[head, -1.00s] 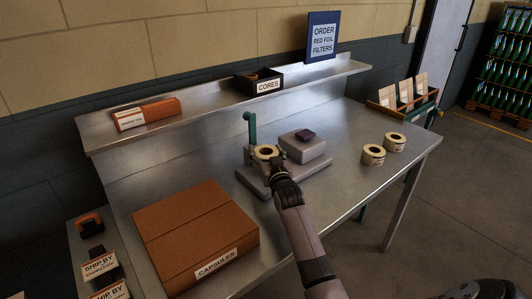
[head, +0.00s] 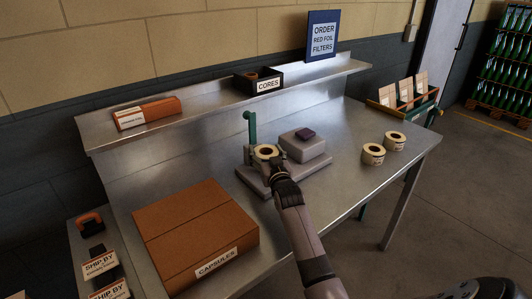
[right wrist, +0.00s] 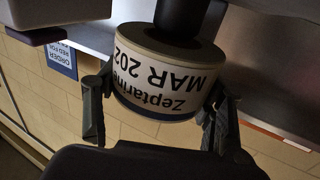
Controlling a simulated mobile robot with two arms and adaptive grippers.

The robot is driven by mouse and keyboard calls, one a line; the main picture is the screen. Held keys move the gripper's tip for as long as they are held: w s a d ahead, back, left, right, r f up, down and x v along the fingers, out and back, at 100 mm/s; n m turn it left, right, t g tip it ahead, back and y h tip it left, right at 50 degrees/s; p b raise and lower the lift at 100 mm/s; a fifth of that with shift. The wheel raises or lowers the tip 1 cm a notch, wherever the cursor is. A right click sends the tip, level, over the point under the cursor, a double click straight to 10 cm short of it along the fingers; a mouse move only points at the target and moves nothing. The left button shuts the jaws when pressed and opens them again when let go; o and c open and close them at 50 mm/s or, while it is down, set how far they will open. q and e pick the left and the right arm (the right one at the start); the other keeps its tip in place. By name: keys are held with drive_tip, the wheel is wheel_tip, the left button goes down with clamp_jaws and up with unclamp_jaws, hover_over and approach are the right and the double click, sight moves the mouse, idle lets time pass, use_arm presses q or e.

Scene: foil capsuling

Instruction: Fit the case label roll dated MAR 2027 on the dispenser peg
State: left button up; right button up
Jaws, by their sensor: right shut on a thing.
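My right gripper (head: 275,164) is shut on a cream label roll (head: 258,154), held over the near-left part of the grey dispenser (head: 303,149). In the right wrist view the roll (right wrist: 168,92) sits between the two fingers (right wrist: 160,108). Its upside-down print reads "Zeptarine" and "MAR 202", with the last digit out of sight. A dark cylinder (right wrist: 181,16), seemingly the peg, lines up with the roll's core. I cannot tell how far it enters. Two more cream rolls, (head: 373,154) and (head: 395,141), stand to the right; their dates are unreadable. My left gripper is not in view.
A green post (head: 252,128) rises behind the held roll. A CAPSULES carton (head: 195,230) fills the table's front left. The shelf (head: 205,103) behind holds an orange box (head: 147,113) and the CORES bin (head: 258,81). The table is clear around the loose rolls.

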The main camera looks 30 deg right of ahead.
drive_tip(key=shift+f+b, duration=0.4)
drive_tip(key=shift+f, duration=0.25)
drive_tip(key=o, duration=1.3)
drive_tip(key=shift+f, duration=0.15)
drive_tip(key=shift+o, duration=0.2)
drive_tip(key=shift+f, duration=0.15)
drive_tip(key=shift+s+a, duration=0.1)
drive_tip(key=v, duration=1.2)
drive_tip(key=shift+r, duration=0.25)
drive_tip(key=shift+f, duration=0.1)
